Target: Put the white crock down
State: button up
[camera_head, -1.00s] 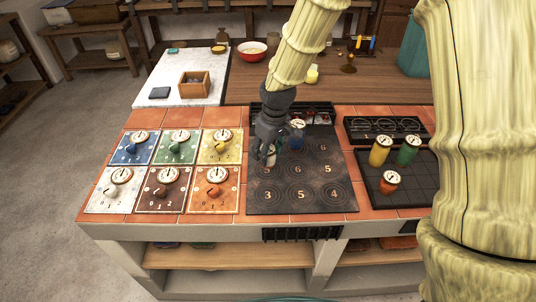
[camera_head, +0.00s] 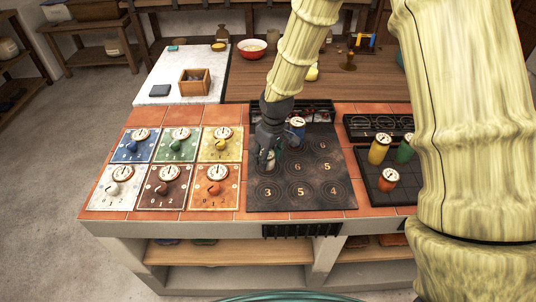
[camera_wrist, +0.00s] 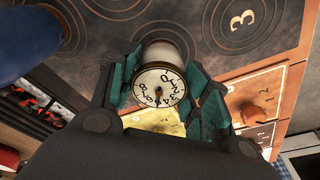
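The white crock (camera_wrist: 167,55), with a round numbered dial on its lid, sits between the teal finger pads of my gripper (camera_wrist: 163,88) in the wrist view. My gripper appears shut on it. In the head view my gripper (camera_head: 267,158) is over the left part of the dark numbered cooktop (camera_head: 320,198), and the crock (camera_head: 270,158) is mostly hidden by the fingers. The crock is at or just above the cooktop; I cannot tell whether its base touches.
A blue crock (camera_head: 297,126) stands close behind and right of my gripper. Yellow (camera_head: 379,150), green (camera_head: 404,152) and orange (camera_head: 388,180) crocks stand on a dark tray at right. Dial panels (camera_head: 165,188) lie at left. The cooktop's front right is clear.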

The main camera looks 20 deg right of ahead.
aim_at(272, 156)
jog(key=o, duration=0.4)
notch_tip(272, 156, up, 12)
jog(key=s+b, duration=0.1)
jog(key=shift+s+d+r, duration=0.15)
jog(key=shift+s+d, duration=0.15)
jog(key=shift+d, duration=0.15)
dwell(0.4)
